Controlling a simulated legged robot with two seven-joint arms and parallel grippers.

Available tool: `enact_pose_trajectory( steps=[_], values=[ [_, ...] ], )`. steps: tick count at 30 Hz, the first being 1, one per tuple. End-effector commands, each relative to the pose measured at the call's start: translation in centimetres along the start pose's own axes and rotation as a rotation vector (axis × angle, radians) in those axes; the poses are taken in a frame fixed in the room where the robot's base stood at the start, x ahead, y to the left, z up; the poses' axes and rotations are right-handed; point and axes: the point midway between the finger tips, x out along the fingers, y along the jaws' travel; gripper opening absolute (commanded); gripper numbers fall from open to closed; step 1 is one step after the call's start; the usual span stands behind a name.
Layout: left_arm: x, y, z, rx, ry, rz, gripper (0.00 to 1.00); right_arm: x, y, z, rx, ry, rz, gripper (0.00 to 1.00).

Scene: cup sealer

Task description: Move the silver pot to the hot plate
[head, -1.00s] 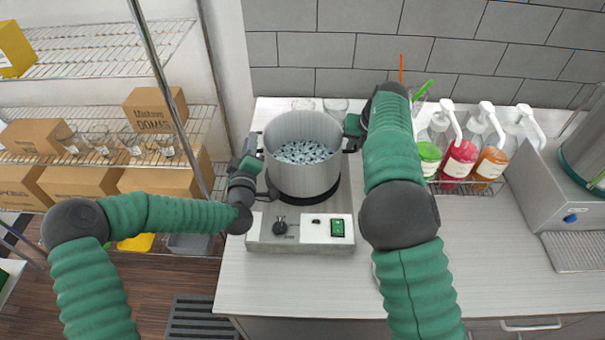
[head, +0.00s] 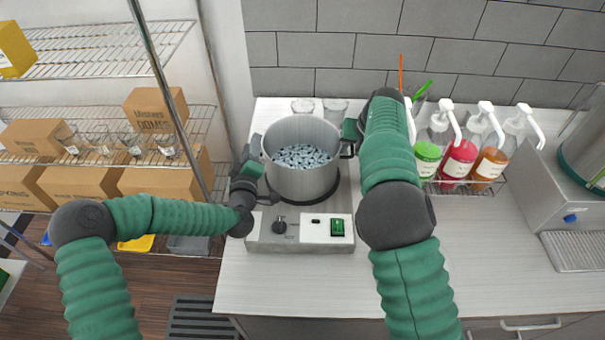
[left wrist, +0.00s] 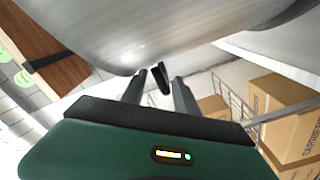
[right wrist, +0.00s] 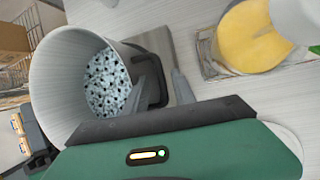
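The silver pot (head: 301,178), full of pale, dark-specked pieces, stands upright on the black round plate of the hot plate (head: 263,231). The black plate (head: 334,188) shows past the pot's right front edge, so the pot sits a little to the left on it. My left gripper (left wrist: 159,76) is at the pot's left handle (left wrist: 161,78), with its fingers apart on either side. My right gripper (right wrist: 163,66) is at the right handle (right wrist: 158,93), its fingers also apart around the bar. Finger contact is hard to tell in the head view.
Pump bottles with green, red and orange contents (head: 459,161) stand in a rack to the right. Glasses (head: 335,107) stand behind the pot near the tiled wall. Wire shelves with boxes (head: 152,107) are at the left. The front right counter (head: 490,260) is clear.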

Motion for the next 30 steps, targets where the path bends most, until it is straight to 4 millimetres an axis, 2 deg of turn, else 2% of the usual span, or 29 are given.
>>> enact_pose_trajectory(
  steps=[8, 11, 21, 25, 30],
  values=[
    [-0.1, -0.1, -0.1, 0.000, 0.002, -0.001, 0.36, 0.0, -0.1, 0.0, 0.001, 0.000, -0.002, 0.32],
    [-1.0, -0.1, -0.1, 0.001, 0.001, -0.001, 0.36, 0.0, -0.1, 0.0, 0.001, 0.000, -0.003, 0.32],
    [-9.2, -0.2, 0.0, 0.000, -0.002, -0.002, 0.36, 0.0, -0.2, 0.0, 0.001, 0.000, -0.003, 0.32],
    [-11.2, -0.3, 0.0, 0.000, -0.001, -0.002, 0.36, 0.0, -0.2, 0.0, 0.001, 0.001, -0.003, 0.32],
    [-11.9, -0.3, -0.1, 0.000, 0.001, -0.002, 0.36, -0.9, -0.1, 0.1, 0.000, -0.001, -0.003, 0.32]
  ],
)
